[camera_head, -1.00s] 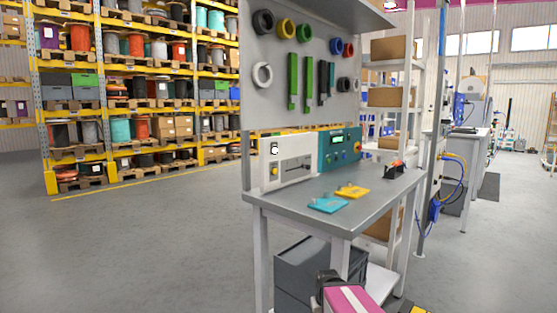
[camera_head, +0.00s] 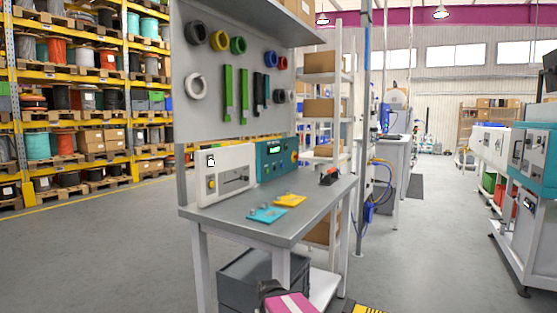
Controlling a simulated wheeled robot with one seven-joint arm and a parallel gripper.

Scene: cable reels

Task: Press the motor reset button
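A workbench (camera_head: 325,203) stands at the middle. On it, a white control box (camera_head: 225,182) has a yellow knob or button (camera_head: 212,184) and a slot-like panel. Beside it, a teal control box (camera_head: 262,165) has a small green display (camera_head: 275,149), small knobs and a red button (camera_head: 294,157) at its right edge. The labels are too small to read, so I cannot tell which control is the motor reset. At the right edge, a teal and white machine (camera_head: 535,150) also has a panel. My gripper is not clearly visible in this view.
A teal plate (camera_head: 266,216), a yellow plate (camera_head: 290,200) and a black and red tool (camera_head: 329,176) lie on the bench. Grey crates (camera_head: 245,280) stand beneath it. A shelf rack (camera_head: 318,78) stands behind. The aisle floor (camera_head: 430,240) on the right is clear.

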